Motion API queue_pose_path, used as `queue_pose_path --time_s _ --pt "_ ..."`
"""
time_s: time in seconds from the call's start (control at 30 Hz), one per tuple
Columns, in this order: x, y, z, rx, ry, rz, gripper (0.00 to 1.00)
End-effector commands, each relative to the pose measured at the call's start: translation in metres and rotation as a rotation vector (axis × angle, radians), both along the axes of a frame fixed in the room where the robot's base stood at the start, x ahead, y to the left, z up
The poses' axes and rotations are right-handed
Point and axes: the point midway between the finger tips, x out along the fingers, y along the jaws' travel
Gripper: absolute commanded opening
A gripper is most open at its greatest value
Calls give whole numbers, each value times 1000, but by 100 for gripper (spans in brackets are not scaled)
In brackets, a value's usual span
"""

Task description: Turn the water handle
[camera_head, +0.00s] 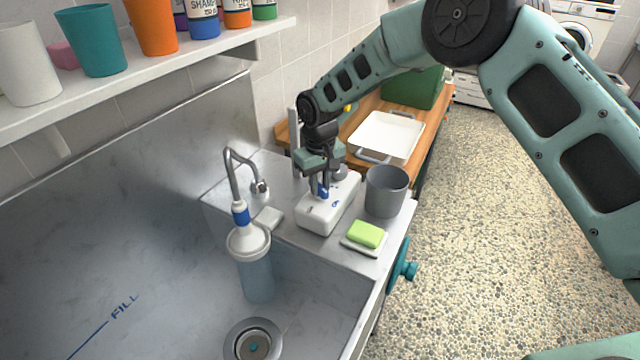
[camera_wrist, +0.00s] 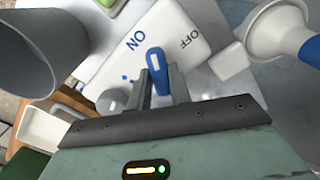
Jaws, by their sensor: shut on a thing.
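The water handle is a small blue lever (camera_wrist: 156,62) on a white box (camera_head: 318,211) on the sink's metal ledge. In the wrist view the box is marked "ON" and "OFF", and the lever stands nearer "ON". My gripper (camera_wrist: 160,85) is shut on the blue lever, with a finger on either side of its lower part. In the head view my gripper (camera_head: 322,188) is above the box, and the fingers partly hide the lever. A grey curved spout (camera_head: 232,165) stands left of the box, above a clear container with a white funnel top (camera_head: 248,241).
A grey cup (camera_head: 386,192) and a green sponge (camera_head: 366,234) on a white dish sit close right of the box. A white tray (camera_head: 387,136) lies on the wooden counter behind. The deep sink (camera_head: 150,250) opens to the left. A shelf (camera_head: 130,95) holds cups and bottles above.

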Motion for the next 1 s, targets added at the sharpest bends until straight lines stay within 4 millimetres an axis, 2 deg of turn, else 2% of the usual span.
queue_pose_path --time_s 0.27,0.3,0.37,0.63,0.77,0.87,1.0 --pt "0 0 0 1 0 -1 0" --pt "0 0 0 1 0 -1 26" --pt "0 0 0 0 0 -1 42" --pt "0 0 0 0 0 -2 42" --pt "1 0 7 1 -3 -2 42" --pt "1 0 20 2 -4 -2 42" --pt "1 0 49 2 -6 -3 42"
